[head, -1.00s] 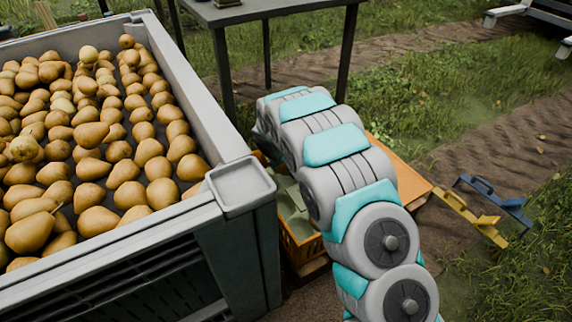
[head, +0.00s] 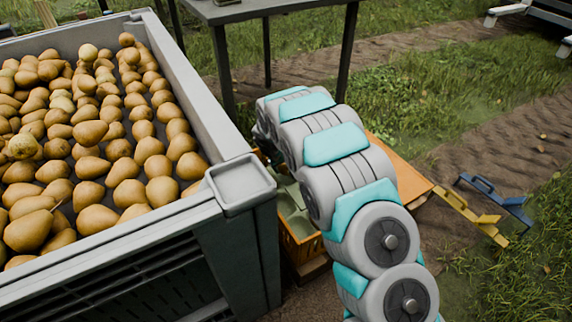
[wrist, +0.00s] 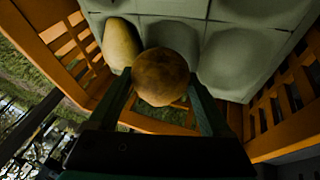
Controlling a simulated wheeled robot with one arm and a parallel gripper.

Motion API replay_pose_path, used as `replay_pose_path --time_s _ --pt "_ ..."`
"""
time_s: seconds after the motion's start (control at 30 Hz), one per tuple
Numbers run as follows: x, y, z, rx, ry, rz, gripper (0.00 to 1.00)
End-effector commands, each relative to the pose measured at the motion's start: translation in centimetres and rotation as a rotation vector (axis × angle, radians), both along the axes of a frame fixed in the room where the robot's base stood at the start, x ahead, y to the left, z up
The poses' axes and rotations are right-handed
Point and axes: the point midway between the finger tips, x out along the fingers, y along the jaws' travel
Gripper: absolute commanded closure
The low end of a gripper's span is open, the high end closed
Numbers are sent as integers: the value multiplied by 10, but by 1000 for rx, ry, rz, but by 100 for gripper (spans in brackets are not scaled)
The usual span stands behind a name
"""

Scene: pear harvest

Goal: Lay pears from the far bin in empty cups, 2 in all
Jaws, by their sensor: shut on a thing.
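In the wrist view my gripper (wrist: 163,100) is shut on a round brown pear (wrist: 162,76), held between its two dark fingers. The held pear is in front of the grey-green cup tray (wrist: 180,8) in an orange crate (wrist: 82,93). A second, yellowish pear (wrist: 120,44) lies in a cup just left of it. The cup (wrist: 232,58) to the right looks empty. I cannot tell whether the held pear touches its cup. In the head view my arm hides my gripper and most of the orange crate (head: 301,245). A large grey bin (head: 190,85) full of pears (head: 90,132) stands at the left.
A dark table (head: 270,10) stands behind. Blue and yellow handled pieces (head: 492,200) lie on the ground at the right. Grass and a dirt path lie beyond.

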Motion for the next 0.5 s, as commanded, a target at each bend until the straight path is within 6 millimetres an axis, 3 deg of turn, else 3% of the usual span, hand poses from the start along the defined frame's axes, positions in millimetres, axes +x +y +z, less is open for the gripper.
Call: replay_pose_path --time_s 0.5 --pt "0 0 -7 0 -1 0 86"
